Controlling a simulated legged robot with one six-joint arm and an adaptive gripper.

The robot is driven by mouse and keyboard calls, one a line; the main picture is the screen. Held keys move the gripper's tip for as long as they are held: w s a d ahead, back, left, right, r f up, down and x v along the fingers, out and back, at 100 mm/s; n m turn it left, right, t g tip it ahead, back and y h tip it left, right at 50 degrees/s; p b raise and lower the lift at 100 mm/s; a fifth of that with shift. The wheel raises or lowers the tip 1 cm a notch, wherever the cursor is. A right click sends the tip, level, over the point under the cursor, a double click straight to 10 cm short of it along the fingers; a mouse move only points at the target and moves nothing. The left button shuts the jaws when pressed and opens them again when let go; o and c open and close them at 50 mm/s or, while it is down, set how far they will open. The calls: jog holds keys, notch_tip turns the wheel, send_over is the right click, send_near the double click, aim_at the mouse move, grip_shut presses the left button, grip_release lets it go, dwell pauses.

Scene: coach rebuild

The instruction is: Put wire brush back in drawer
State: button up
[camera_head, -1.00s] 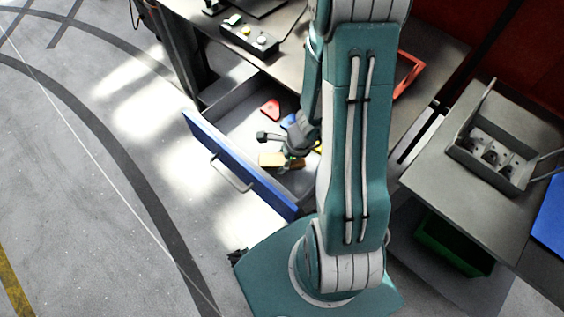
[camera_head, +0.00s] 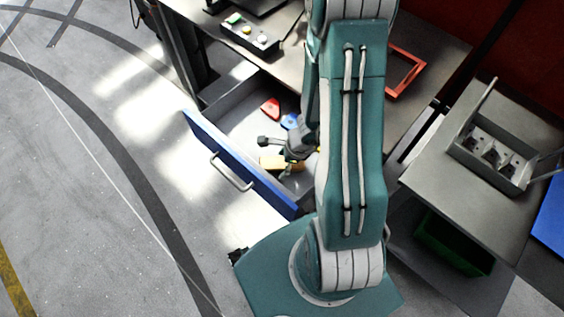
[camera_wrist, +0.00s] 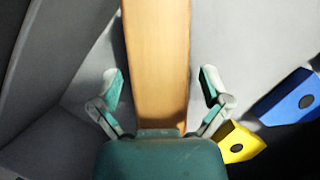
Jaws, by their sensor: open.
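The drawer (camera_head: 226,149) with a blue front stands open under the bench. A wooden bar (camera_head: 269,162), which looks like the wire brush's handle, lies in it; no bristles show. In the wrist view this wooden piece (camera_wrist: 158,65) runs up from my gripper (camera_wrist: 163,92). The two fingers stand apart on either side of it, with a gap at each side. In the head view my gripper (camera_head: 286,166) is low inside the drawer, at the wooden piece, and partly hidden by my arm.
A red piece (camera_head: 270,107) and a blue piece (camera_head: 290,121) lie farther back in the drawer. A yellow block (camera_wrist: 241,143) is close to the right finger. A red tray (camera_head: 405,72) and a control box (camera_head: 250,37) are on the bench. A grey caddy (camera_head: 493,150) stands at right.

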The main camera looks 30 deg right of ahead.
jog(key=v, duration=1.2)
dwell(0.6)
